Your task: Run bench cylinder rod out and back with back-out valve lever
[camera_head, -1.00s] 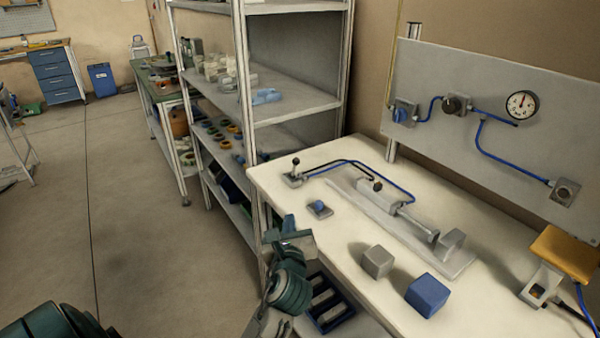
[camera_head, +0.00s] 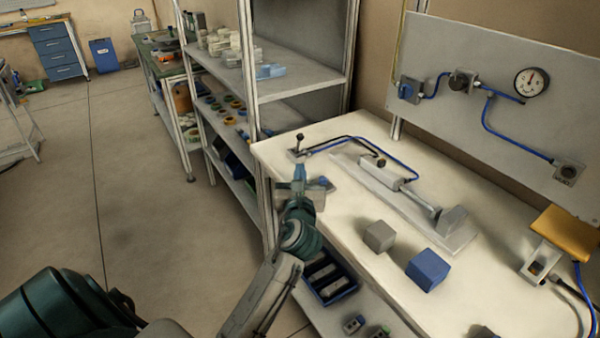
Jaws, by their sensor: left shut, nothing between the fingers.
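The bench cylinder (camera_head: 377,173) lies on a grey base plate on the white bench. Its front part points toward a grey end block (camera_head: 452,219); how far the rod is out is hard to tell. A small valve with an upright, black-knobbed lever (camera_head: 299,138) stands at the bench's back left corner, joined to hoses. My left gripper (camera_head: 300,170) is shut and empty, pointing up in the picture just below the lever valve, apart from the knob as far as I can tell. It partly covers a small blue-buttoned valve (camera_head: 323,182). My right gripper is not in view.
A grey cube (camera_head: 379,236) and a blue cube (camera_head: 427,270) stand on the near bench. A panel (camera_head: 450,110) with a gauge (camera_head: 531,82) rises behind. A yellow-topped pedal (camera_head: 566,236) is at the right. Shelves (camera_head: 300,88) stand left of the bench.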

